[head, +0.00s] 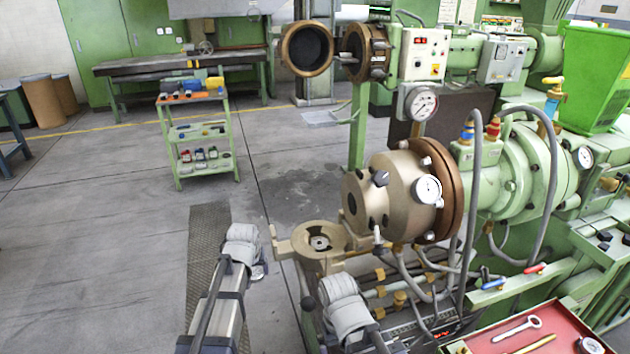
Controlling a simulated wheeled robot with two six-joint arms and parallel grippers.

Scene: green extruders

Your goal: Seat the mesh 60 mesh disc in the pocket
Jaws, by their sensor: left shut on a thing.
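My left gripper (260,268) is at the lower middle of the head view, left of a brass-coloured ring-shaped holder (283,245). It is shut on a small grey thing at its tip. The thing is too small to tell whether it is the mesh disc. The round opening of the holder faces up, with a pale centre piece (320,242) inside; I take this to be the pocket. The held thing is apart from the opening, to its lower left. My right arm shows below the holder, but its fingers (374,338) are not clear.
A bronze flanged extruder head (395,195) with a gauge stands right of the holder. Hoses and brass fittings (400,298) lie below it. A red tray (555,335) with tools is at lower right. A green tool cart (205,133) stands farther back. Floor at left is clear.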

